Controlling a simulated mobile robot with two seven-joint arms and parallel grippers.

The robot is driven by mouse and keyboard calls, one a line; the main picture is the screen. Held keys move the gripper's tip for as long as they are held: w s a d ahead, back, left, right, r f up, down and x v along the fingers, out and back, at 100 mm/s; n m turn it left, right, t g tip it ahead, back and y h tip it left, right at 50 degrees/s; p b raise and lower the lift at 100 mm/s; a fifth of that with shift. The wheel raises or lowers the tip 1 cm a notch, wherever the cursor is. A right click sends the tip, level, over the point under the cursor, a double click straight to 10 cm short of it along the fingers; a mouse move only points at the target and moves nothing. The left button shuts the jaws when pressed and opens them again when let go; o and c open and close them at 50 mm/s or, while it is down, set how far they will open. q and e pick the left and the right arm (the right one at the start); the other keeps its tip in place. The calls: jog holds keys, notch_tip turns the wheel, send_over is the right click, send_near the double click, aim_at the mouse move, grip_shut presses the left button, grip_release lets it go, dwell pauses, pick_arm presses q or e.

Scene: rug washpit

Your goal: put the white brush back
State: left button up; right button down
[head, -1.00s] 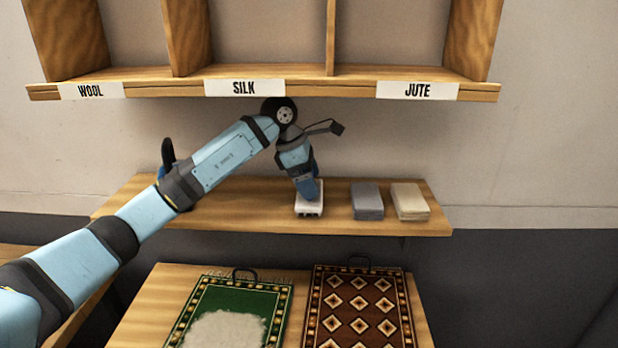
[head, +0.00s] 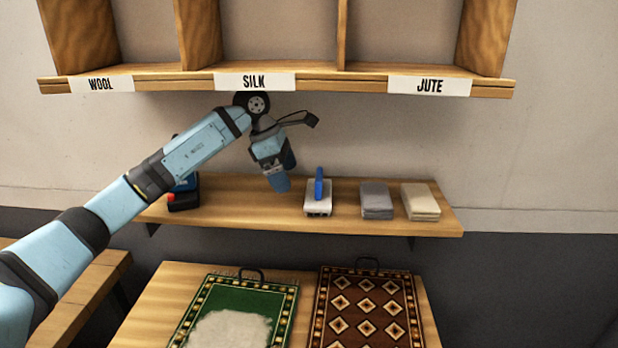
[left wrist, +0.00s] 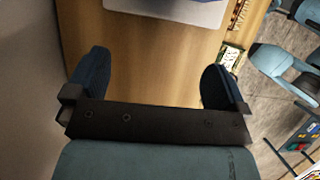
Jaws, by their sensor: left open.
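The white brush (head: 317,209), a white block with an upright blue handle, rests on the wooden shelf (head: 240,212) below the cubbies. Part of its white body also shows at the top edge of the left wrist view (left wrist: 165,8). My left gripper (head: 281,183) is just left of the brush, above the shelf, pointing down and not touching it. In the left wrist view its two blue fingers (left wrist: 157,80) are spread with nothing between them. My right gripper is not in view.
Grey folded cloths (head: 376,201) and cream folded cloths (head: 420,202) lie right of the brush. A dark blue-and-black item with a red spot (head: 184,197) is at the shelf's left. Labelled cubbies (head: 300,80) hang above. Green (head: 250,285) and brown (head: 368,300) rugs lie below.

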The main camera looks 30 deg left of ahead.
pick_arm(q)
jog(key=shift+s+a, duration=0.35)
jog(key=shift+a, duration=0.4)
jog(key=shift+s+a, duration=0.4)
jog(key=shift+a, duration=0.3)
jog(key=shift+s+a, duration=0.35)
jog(key=shift+a, duration=0.4)
